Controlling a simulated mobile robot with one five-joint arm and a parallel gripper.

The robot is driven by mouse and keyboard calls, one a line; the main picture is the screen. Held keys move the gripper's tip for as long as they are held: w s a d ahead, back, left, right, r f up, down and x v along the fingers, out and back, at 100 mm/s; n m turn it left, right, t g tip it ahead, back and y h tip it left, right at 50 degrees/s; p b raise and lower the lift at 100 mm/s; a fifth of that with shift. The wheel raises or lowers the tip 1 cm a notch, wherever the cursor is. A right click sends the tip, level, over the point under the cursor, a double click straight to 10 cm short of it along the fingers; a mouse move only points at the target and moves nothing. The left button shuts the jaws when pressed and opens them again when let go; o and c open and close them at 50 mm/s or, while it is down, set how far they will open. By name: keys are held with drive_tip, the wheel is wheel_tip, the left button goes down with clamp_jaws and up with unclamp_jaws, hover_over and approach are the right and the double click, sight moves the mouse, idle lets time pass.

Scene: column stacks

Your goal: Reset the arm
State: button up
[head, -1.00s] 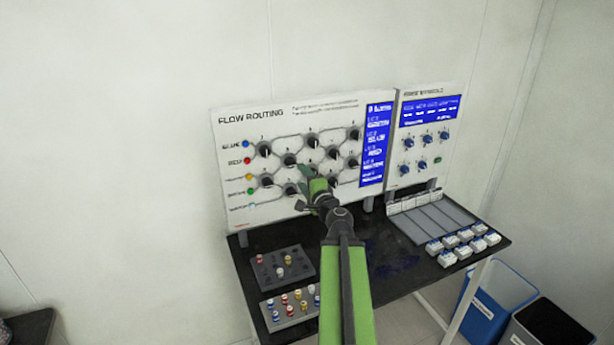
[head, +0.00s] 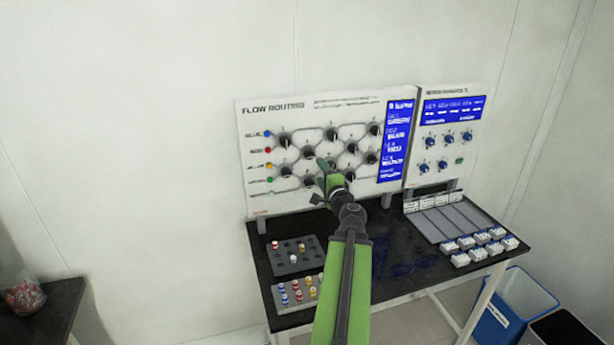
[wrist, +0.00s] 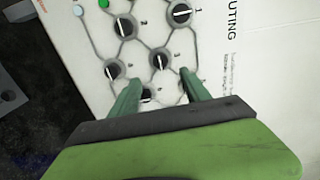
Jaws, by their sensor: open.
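My gripper (wrist: 160,95) is open and empty in the wrist view, its two green fingers spread in front of the flow routing panel. In the head view my gripper (head: 321,172) is at the end of my green arm, in front of the lower middle of that panel. The flow routing panel (head: 262,205) is white with several black knobs, coloured dots at its left and a blue screen at its right. In the wrist view the panel (wrist: 255,85) appears turned on its side. I cannot tell whether a finger touches a knob.
A black table (head: 395,268) bears the panels. A smaller control panel (head: 416,130) stands at right, above a slotted tray (head: 440,222) and several white blocks (head: 480,243). Peg racks (head: 292,268) lie at left. A blue bin (head: 500,310) stands at lower right. Another dark table (head: 45,305) is at far left.

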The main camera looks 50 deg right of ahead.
drive_tip(key=w+a+f+n+t+y+b, duration=0.25)
drive_tip(key=w+a+n+y, duration=0.3)
drive_tip(key=w+a, duration=1.35)
drive_tip(key=w+a+f+n+g+y, duration=0.1)
drive_tip(key=w+a+f+n+y, duration=0.2)
drive_tip(key=a, duration=0.6)
drive_tip(key=w+a+f+n+y, duration=0.1)
drive_tip(key=w+a+n+y, duration=0.2)
drive_tip(key=a, duration=0.6)
drive_tip(key=w+a+f+n+g+y, duration=0.1)
drive_tip(key=w+a+n+y, duration=0.15)
drive_tip(key=w+a, duration=0.45)
drive_tip(key=s+a+f+n+g+y, duration=0.1)
drive_tip(key=s+a+f+n+g, duration=0.2)
drive_tip(key=a, duration=0.6)
drive_tip(key=s+a+f+n+g+y+b, duration=0.1)
drive_tip(key=s+a+f+n+g, duration=0.1)
drive_tip(key=a+f, duration=0.45)
drive_tip(key=s+a+f+n+g+y, duration=0.1)
drive_tip(key=s+a+f+n+g, duration=0.15)
drive_tip(key=a, duration=0.75)
drive_tip(key=s+f+n+g+h, duration=0.3)
drive_tip(key=s+f+n+g, duration=0.1)
drive_tip(key=s+f, duration=0.3)
drive_tip(key=s+d+f+g+h, duration=0.1)
drive_tip(key=s+d+g+h, duration=0.2)
drive_tip(key=s+d, duration=0.3)
drive_tip(key=shift+s+d, duration=0.25)
drive_tip(key=shift+s, duration=0.2)
